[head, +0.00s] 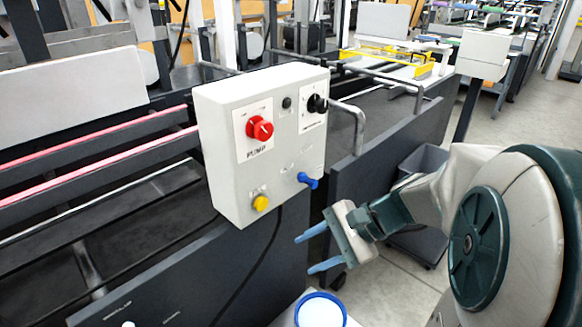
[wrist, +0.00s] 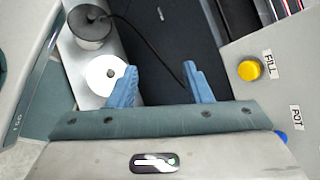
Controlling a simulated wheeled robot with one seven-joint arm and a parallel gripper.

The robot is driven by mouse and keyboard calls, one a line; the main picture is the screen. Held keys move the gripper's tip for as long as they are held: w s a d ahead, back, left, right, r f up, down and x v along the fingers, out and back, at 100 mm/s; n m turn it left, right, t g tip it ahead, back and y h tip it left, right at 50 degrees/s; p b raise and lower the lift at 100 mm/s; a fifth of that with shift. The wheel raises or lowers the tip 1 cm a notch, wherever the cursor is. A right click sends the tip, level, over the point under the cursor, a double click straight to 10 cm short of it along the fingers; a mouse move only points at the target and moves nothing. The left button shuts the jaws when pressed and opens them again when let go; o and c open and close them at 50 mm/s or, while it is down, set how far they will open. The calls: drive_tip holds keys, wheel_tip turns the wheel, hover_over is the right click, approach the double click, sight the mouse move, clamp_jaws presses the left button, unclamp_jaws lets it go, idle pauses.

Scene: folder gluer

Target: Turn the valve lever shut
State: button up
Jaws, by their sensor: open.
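A pale grey control box (head: 225,150) stands on the machine's near side, left of my gripper. A small blue fitting (head: 308,180), possibly the valve lever, sticks out low on its right side; I cannot tell its setting. Its edge shows by the POT label in the wrist view (wrist: 281,136). A red rotary knob (head: 260,129) marked PUMP and a black rotary knob (head: 317,103) sit higher on the box. My gripper (head: 308,253) is open and empty, below the blue fitting and apart from the box. Its two blue fingers show in the wrist view (wrist: 160,75).
A yellow button (head: 261,203) sits low on the box, labelled FILL in the wrist view (wrist: 249,70). A blue-rimmed white round container (head: 321,312) stands below my gripper. A metal pot (wrist: 88,25) with a black cable is beyond the fingers. A bent rail (head: 357,125) is right of the box.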

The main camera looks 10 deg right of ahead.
drive_tip(key=w+d+m+t+y+b, duration=0.2)
drive_tip(key=w+d+m+t+y, duration=0.15)
drive_tip(key=w+m, duration=0.2)
drive_tip(key=m+t+b, duration=0.2)
drive_tip(key=m+t, duration=0.3)
drive_tip(key=t, duration=0.2)
approach(306, 178)
drive_tip(key=shift+h, duration=0.35)
drive_tip(key=p+x, duration=0.1)
drive_tip(key=x, duration=0.7)
drive_tip(key=shift+w+a+r, duration=0.15)
drive_tip(key=shift+a, duration=0.25)
clamp_jaws()
